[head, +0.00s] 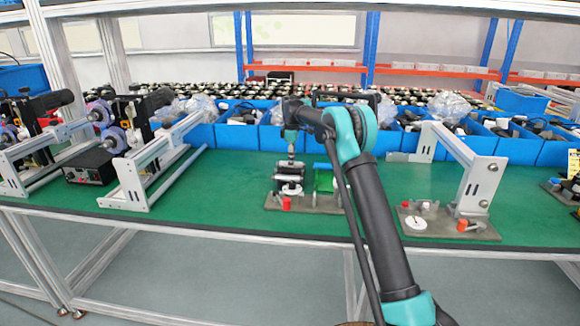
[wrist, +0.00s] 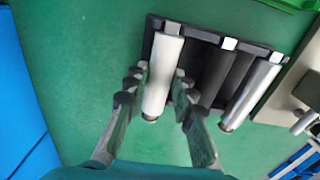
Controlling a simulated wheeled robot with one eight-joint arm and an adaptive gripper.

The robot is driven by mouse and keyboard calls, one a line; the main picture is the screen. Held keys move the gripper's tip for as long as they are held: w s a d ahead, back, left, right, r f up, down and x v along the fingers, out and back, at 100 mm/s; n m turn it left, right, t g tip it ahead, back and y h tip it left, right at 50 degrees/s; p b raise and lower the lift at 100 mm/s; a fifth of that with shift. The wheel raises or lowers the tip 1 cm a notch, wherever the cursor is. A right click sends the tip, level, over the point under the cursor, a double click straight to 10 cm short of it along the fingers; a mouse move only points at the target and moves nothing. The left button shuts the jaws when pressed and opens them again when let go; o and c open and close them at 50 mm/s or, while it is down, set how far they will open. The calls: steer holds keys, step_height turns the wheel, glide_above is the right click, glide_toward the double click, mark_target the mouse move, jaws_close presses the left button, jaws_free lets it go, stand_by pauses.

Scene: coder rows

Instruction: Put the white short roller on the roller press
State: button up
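In the wrist view a white short roller (wrist: 163,75) lies at the left end of a black rack (wrist: 205,36), beside a black roller and a silver roller (wrist: 250,95). My gripper (wrist: 160,72) has one finger on each side of the white roller. The fingers look apart, with the roller between them; firm contact cannot be made out. In the head view my gripper (head: 290,158) points down over the rollers on the bench.
The green bench top (head: 240,175) is clear to the left of the rollers. Blue bins (head: 240,135) line the back. Metal frames (head: 150,170) stand at left, and an angled bracket (head: 480,185) on a base plate stands at right.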

jaws_close()
steer(key=shift+r, duration=0.15)
steer(key=shift+r, duration=2.1)
steer(key=shift+s, duration=0.1)
